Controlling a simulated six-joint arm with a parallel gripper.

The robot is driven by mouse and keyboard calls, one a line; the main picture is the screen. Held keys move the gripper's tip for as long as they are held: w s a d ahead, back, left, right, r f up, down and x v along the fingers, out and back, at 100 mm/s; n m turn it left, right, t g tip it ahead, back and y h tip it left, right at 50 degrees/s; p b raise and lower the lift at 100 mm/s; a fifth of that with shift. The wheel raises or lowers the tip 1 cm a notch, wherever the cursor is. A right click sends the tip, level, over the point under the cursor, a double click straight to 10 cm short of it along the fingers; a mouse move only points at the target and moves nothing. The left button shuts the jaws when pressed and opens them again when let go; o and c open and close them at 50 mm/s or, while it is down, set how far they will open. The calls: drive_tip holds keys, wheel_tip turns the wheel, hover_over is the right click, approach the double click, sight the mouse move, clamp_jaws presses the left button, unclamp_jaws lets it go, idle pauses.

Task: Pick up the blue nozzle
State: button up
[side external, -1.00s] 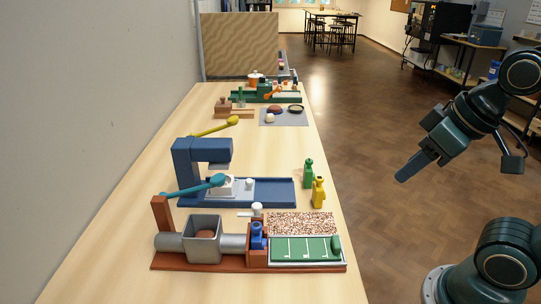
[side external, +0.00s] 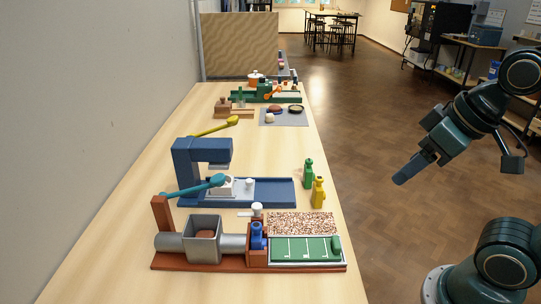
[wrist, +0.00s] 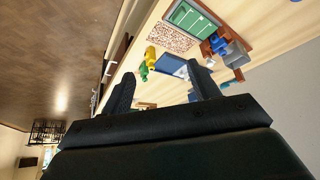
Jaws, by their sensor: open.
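The blue nozzle (side external: 257,236) sits in a red-brown block at the middle of the press-like machine at the near end of the table. In the wrist view a small blue part that looks like the nozzle (wrist: 215,41) shows near the top right, beyond the fingers. My gripper (side external: 402,178) hangs in the air over the floor, right of the table and well apart from the nozzle. In the wrist view my gripper (wrist: 160,72) has its two fingers spread, with nothing held between them.
Beside the nozzle lie a green panel (side external: 300,249) and a speckled slab (side external: 302,223). A green bottle (side external: 308,176) and a yellow bottle (side external: 319,193) stand near the table's right edge. A blue press (side external: 190,165) with a lever stands behind. The air between gripper and table is clear.

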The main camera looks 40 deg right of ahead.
drive_tip(key=w+a+f+m+g+y, duration=0.1)
drive_tip(key=w+a+m+g+y, duration=0.1)
drive_tip(key=w+a+m, duration=0.3)
drive_tip(key=w+a+f+m+g+y, duration=0.2)
drive_tip(key=w+a+m, duration=0.4)
drive_tip(key=w+m, duration=0.7)
drive_tip(key=shift+w+a+f+g+y, duration=0.3)
drive_tip(key=shift+w+g, duration=0.5)
drive_tip(key=shift+w, duration=0.8)
drive_tip(key=shift+f, duration=0.1)
drive_tip(key=shift+x, duration=4.25)
